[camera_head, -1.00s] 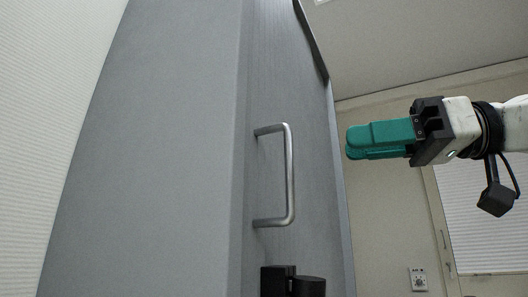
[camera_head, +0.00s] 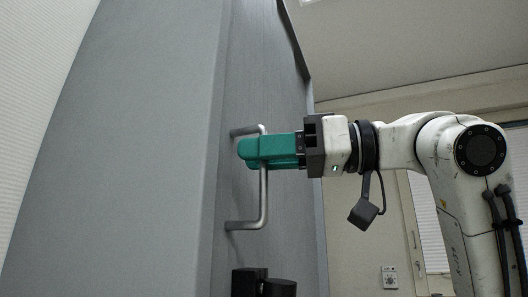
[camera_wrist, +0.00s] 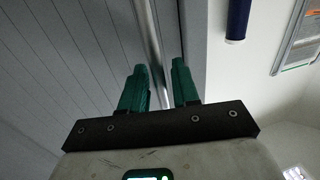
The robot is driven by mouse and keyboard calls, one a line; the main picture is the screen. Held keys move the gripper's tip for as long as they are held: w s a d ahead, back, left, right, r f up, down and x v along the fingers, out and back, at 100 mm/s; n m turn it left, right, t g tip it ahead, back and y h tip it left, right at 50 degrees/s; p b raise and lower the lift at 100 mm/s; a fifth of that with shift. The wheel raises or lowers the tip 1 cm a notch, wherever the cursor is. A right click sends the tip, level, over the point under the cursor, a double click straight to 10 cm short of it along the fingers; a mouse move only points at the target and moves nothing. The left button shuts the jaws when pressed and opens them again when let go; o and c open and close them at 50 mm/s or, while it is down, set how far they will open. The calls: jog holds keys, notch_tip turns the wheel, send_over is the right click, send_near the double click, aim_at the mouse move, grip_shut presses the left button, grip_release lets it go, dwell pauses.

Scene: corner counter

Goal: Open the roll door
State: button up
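The grey roll door (camera_head: 290,130) stands upright in the head view, seen at a steep angle. It fills the left of the wrist view (camera_wrist: 60,60) as ribbed panels. A silver bar handle (camera_head: 263,205) stands out from it, with its long part upright. My gripper (camera_head: 243,149) is at the upper part of this handle, with its teal fingers pointing left. In the wrist view my gripper (camera_wrist: 159,68) has its two fingers apart, with the handle bar (camera_wrist: 147,40) running between them. A gap shows between the bar and the right finger.
A black fixture (camera_head: 262,284) sits just below the handle. A broad grey panel (camera_head: 130,130) lies left of the door face. On the right are a wall with a small socket plate (camera_head: 390,277) and free room around my arm. A blue cylinder (camera_wrist: 238,18) shows in the wrist view.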

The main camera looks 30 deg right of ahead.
jog(key=shift+c, duration=0.3)
grip_shut()
jog(key=shift+d, duration=0.1)
